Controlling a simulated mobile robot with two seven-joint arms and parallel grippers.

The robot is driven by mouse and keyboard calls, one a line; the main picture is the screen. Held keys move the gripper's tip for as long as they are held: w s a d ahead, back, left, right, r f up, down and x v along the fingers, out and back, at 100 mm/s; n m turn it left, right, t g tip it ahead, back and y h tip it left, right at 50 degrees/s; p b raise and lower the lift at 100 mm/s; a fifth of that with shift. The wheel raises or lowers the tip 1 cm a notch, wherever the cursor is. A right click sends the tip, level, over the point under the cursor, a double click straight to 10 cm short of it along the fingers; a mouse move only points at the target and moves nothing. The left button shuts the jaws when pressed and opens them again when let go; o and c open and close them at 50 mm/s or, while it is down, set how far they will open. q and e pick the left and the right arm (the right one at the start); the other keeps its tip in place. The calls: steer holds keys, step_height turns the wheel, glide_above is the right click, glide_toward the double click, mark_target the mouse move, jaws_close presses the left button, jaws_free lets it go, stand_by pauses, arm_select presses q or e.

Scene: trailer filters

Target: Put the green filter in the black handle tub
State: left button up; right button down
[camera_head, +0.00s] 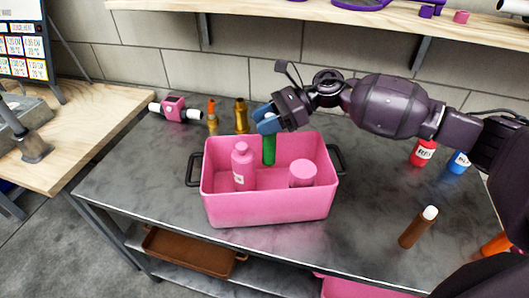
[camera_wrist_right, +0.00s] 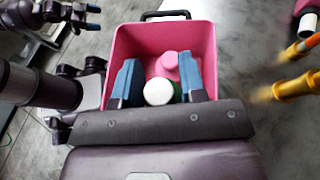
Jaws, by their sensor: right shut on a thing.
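The green filter (camera_head: 269,150) hangs upright inside the pink tub with black handles (camera_head: 270,208), near its back wall. My right gripper (camera_head: 267,121) is shut on the filter's upper end with its blue fingertips. In the right wrist view, the filter's white cap (camera_wrist_right: 158,91) shows between the two blue fingers, with the pink tub (camera_wrist_right: 122,48) around and below. I cannot tell whether the filter's lower end touches the tub floor. My left gripper (camera_wrist_right: 93,18) shows in the right wrist view at upper left, its blue fingers apart and empty.
A pink bottle (camera_head: 243,168) and a pink round-topped container (camera_head: 303,174) stand in the tub. Orange and brass fittings (camera_head: 241,117) stand behind it. A brown white-capped cylinder (camera_head: 418,228) and a red bottle (camera_head: 423,152) are to the right.

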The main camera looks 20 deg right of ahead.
glide_above(264, 162)
steer(key=f, duration=0.3)
steer(key=w+f, duration=0.1)
steer(key=f, duration=0.1)
steer(key=shift+d, duration=0.2)
steer(key=shift+f, duration=1.1)
step_height(264, 162, down, 3)
steer(key=shift+f, duration=0.1)
arm_select(q)
steer(key=shift+w+f, duration=0.1)
steer(key=shift+w, duration=0.25)
steer(key=shift+b, duration=0.3)
arm_select(e)
steer(key=shift+f, duration=0.1)
steer(key=shift+f, duration=0.15)
steer(key=c, duration=0.7)
jaws_free()
arm_select(q)
steer(key=shift+s, duration=0.1)
